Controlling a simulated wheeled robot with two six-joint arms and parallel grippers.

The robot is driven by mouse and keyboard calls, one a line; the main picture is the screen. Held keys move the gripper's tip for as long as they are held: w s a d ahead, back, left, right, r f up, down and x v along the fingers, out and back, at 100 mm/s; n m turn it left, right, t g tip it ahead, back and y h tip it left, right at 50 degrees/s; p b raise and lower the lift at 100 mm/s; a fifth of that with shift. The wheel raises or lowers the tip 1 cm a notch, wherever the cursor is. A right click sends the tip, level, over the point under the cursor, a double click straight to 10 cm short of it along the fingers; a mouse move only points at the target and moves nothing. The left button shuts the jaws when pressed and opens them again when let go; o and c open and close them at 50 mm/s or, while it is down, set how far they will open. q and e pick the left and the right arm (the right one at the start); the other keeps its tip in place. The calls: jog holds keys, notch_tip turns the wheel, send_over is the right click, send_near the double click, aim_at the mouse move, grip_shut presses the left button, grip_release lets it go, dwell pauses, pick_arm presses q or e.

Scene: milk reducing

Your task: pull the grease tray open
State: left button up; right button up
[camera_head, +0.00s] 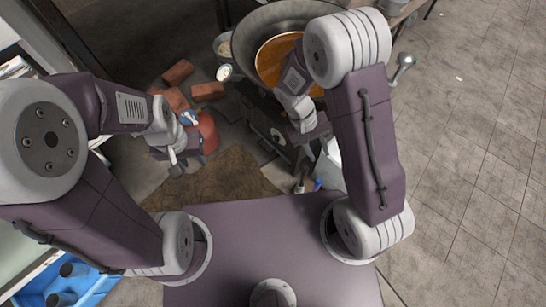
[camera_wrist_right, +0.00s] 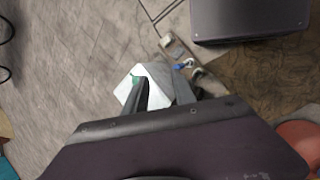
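A dark metal stove body (camera_head: 268,128) with a round dial stands below the wide pan. I cannot make out a separate grease tray on it for certain; my right arm covers part of its front. My right gripper (camera_head: 312,137) is beside the stove's front right. In the right wrist view my right gripper (camera_wrist_right: 162,92) has its two dark fingers apart, with nothing clearly held. A white object with a green spot (camera_wrist_right: 157,76) shows behind them. My left gripper (camera_head: 172,158) is at the left, close to a red rounded object (camera_head: 208,132); its fingers are too small to read.
The pan (camera_head: 250,30) holds orange-brown liquid. Several bricks (camera_head: 178,72) and a small bowl (camera_head: 225,45) lie left of it. A brown mat (camera_head: 225,182) covers the floor before my base. A blue crate (camera_head: 95,290) is at lower left. Tiled floor at right is open.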

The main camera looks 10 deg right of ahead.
dwell(0.4)
notch_tip(320, 180, up, 28)
jog(key=s+m+t+y+p, duration=0.1)
jog(key=t+y+p, duration=0.3)
jog(key=p, duration=1.6)
jog(key=shift+s+y, duration=0.3)
jog(key=shift+s, duration=0.55)
